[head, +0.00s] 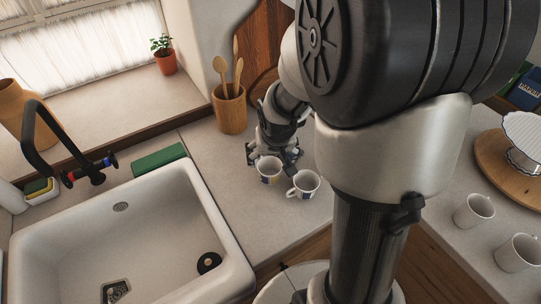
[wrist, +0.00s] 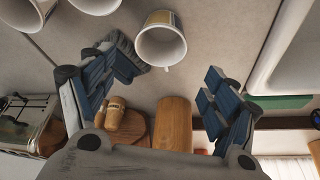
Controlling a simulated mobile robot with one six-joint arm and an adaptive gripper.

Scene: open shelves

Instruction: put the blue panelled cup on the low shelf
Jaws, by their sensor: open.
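Which one is the blue panelled cup I cannot tell for certain. In the wrist view a cup (wrist: 161,46) with a tan-edged panel stands upright, just beyond and between my open fingers. My gripper (head: 273,152) is empty; it also shows in the wrist view (wrist: 172,68). The low shelf is not visible.
A sink (head: 215,225) with a black tap lies left. A wooden utensil pot (head: 230,110) stands behind my gripper. Two white mugs (head: 473,210) (head: 518,253) and a round wooden board (head: 500,165) are at the right.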

